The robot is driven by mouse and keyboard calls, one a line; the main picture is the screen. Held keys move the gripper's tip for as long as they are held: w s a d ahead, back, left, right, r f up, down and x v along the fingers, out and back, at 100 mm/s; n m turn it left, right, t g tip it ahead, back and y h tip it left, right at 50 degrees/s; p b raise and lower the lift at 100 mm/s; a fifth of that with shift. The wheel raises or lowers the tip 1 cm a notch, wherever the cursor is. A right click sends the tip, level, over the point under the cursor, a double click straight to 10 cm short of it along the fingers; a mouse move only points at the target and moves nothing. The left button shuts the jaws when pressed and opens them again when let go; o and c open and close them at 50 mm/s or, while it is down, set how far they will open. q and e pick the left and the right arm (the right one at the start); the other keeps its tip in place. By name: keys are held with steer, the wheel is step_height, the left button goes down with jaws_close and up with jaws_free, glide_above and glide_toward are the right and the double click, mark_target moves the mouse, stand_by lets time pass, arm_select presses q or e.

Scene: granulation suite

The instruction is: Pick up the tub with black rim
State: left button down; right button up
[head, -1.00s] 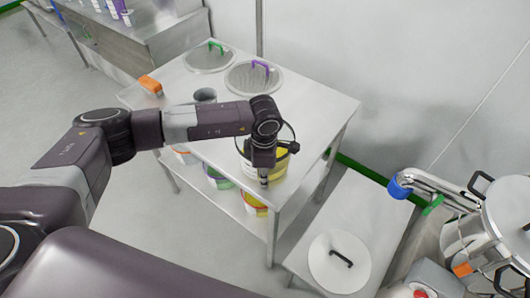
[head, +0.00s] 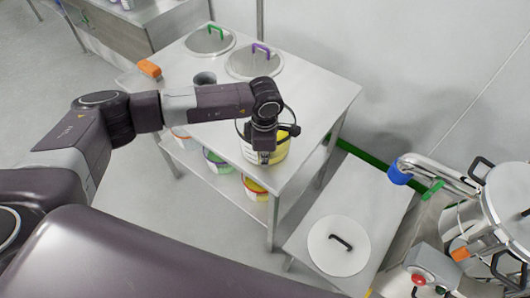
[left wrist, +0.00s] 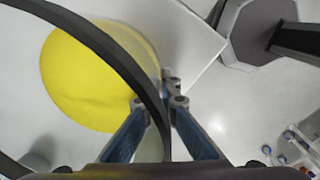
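The tub with black rim (head: 262,153) stands upright at the front right corner of the steel table. It has a yellow and white wall and yellow contents. In the left wrist view its yellow contents (left wrist: 90,80) fill the left, and a black band (left wrist: 120,62) curves across them. My left gripper (left wrist: 160,102) points down at the tub's edge. Its two blue fingers stand apart, one on each side of the black band. Contact with the wall is not clear. In the head view my left gripper (head: 264,158) hides part of the tub. My right gripper is not in view.
The steel table (head: 318,100) also bears a grey cup (head: 205,79), an orange-handled item (head: 149,69) and two lids (head: 250,64). More tubs (head: 217,160) stand on its lower shelf. A low bench with a white lid (head: 335,258) and steel equipment (head: 500,210) are at right.

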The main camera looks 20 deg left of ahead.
arm_select(q)
step_height(320, 180, up, 20)
steer(key=b, duration=0.5)
steer(key=shift+f, duration=0.1)
